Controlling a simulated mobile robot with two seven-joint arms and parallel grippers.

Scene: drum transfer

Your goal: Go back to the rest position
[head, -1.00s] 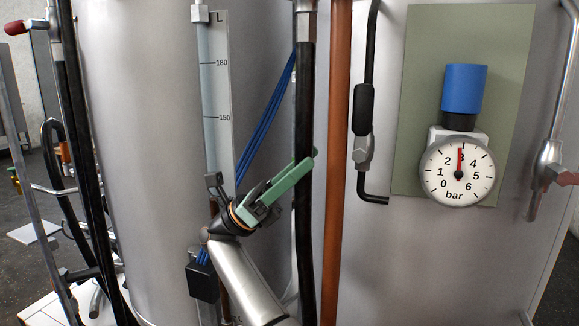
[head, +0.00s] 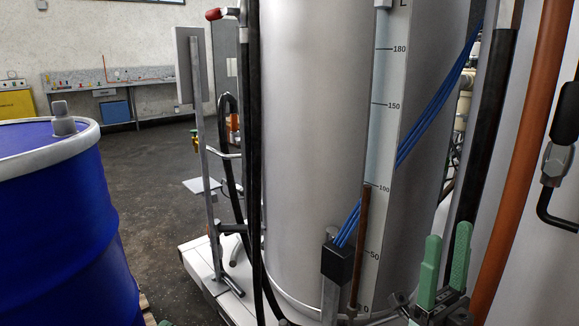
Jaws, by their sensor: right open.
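My right gripper (head: 446,240) is at the lower right of the head view. Its two green fingers point up and stand apart with nothing between them. It is in front of the lower part of the tank area, right of the level scale (head: 388,150), and left of an orange-brown pipe (head: 527,150). I cannot tell whether it touches anything. Most of its arm is below the picture.
A tall grey steel tank (head: 315,150) fills the middle. A blue drum (head: 55,225) with a grey rim stands at the left. Black hoses and a metal post (head: 203,150) stand between them. Open dark floor (head: 150,180) leads to a wall bench (head: 135,83).

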